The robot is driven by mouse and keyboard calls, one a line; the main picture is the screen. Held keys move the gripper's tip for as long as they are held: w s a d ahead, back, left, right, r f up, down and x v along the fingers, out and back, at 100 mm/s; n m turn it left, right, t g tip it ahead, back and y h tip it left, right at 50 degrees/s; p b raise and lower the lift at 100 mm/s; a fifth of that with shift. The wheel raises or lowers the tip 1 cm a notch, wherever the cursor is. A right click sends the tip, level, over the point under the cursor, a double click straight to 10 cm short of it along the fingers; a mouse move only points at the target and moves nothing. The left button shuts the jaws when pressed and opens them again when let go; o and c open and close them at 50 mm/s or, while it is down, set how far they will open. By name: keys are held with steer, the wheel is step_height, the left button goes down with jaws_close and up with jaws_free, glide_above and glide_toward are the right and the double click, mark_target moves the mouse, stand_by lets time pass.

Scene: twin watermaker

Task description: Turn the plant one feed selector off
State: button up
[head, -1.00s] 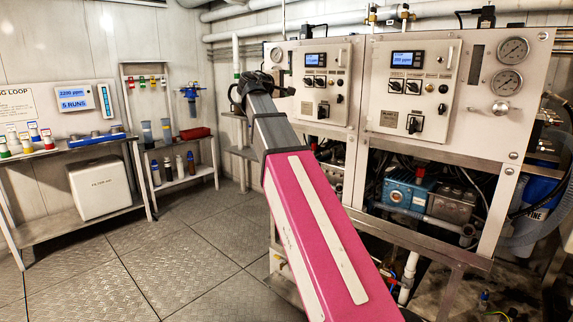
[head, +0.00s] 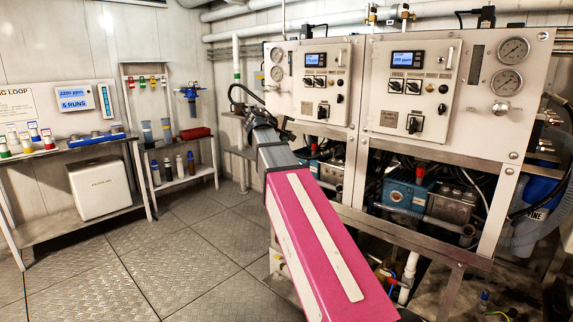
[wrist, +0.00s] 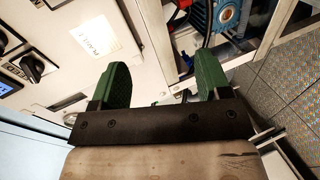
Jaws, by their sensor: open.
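The left control panel (head: 300,90) carries a small blue display, two small black knobs side by side, and a larger black selector (head: 322,110) at its lower right. Its handle angle is too small to read. In the wrist view a white label (wrist: 97,35) seems to read "PLANT 1". A small black knob (wrist: 33,68) shows at left, and a dark part is cut off by the top edge. My gripper (wrist: 160,82) has two green fingers, spread and empty. In the head view its end lies left of and below the left panel, largely hidden by my arm.
A similar right panel (head: 412,90) has its own larger selector (head: 414,124). Pressure gauges (head: 507,82) are at far right. Blue pumps (head: 405,190) and hoses sit below the panels. A bench (head: 70,150) stands at left. The middle floor is clear.

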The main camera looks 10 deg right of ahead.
step_height(320, 180, down, 13)
steer(key=s+g+y, duration=0.1)
steer(key=s+y, duration=0.1)
steer(key=shift+a+m+g, duration=0.2)
steer(key=shift+m+g, duration=0.1)
steer(key=shift+m, duration=0.1)
steer(key=shift+f, duration=0.1)
steer(key=s+a+f+m+g+y, duration=0.2)
steer(key=s+f, duration=0.5)
steer(key=f, duration=0.5)
steer(key=s+a+f+m+g+y, duration=0.1)
steer(key=s+f+y, duration=0.3)
steer(key=s+f, duration=0.4)
steer(key=s+a+f+m+g+y, duration=0.2)
steer(key=s+f, duration=0.6)
steer(key=f, duration=0.9)
steer(key=shift+a+m+g+y, duration=0.3)
steer(key=shift+a+g+y, duration=0.5)
steer(key=shift+a+g, duration=0.25)
steer(key=shift+d, duration=0.1)
